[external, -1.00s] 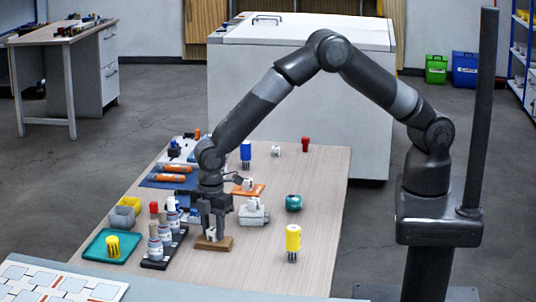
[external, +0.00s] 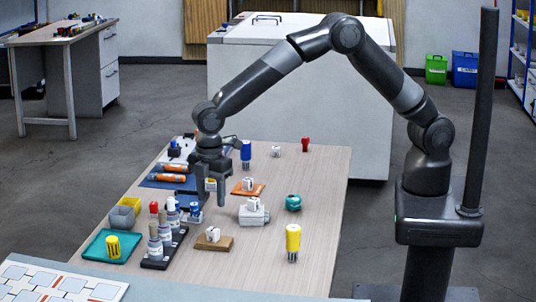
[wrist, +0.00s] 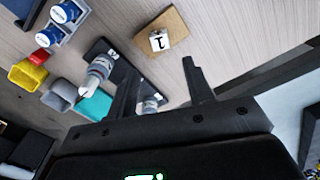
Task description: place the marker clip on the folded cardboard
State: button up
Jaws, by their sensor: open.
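The marker clip (external: 213,233), a small white block with a dark mark on its face, sits on the folded cardboard (external: 226,245), a flat brown piece on the table. The wrist view also shows the clip (wrist: 158,41) resting on the cardboard (wrist: 175,22). My gripper (external: 210,198) is above and behind the clip in the external view, clear of it. Its two fingers (wrist: 158,78) are spread apart in the wrist view, with nothing held between them.
A dark rack (external: 153,264) with several bottles stands left of the cardboard. A grey block with a white piece (external: 252,217) and a yellow cylinder (external: 293,240) are to its right. An orange pad (external: 240,190) lies farther back. The table's right side is fairly clear.

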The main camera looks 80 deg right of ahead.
jog(key=shift+r, duration=1.15)
jog(key=s+d+r+m+t, duration=0.1)
jog(key=s+d+r+m, duration=0.2)
jog(key=s+d+r, duration=0.45)
jog(key=s+d+r+m+t, duration=0.2)
jog(key=s+d+r+m, duration=0.15)
jog(key=d+r, duration=0.7)
jog(key=s+d+r+m+t, duration=0.1)
jog(key=s+d+m, duration=0.2)
jog(key=s+d, duration=0.3)
jog(key=s+d+r+m+t, duration=0.1)
jog(key=s+d+m, duration=0.3)
jog(key=s, duration=1.3)
jog(key=shift+d+t, duration=0.3)
jog(key=shift+d, duration=0.65)
jog(key=shift+o, duration=0.3)
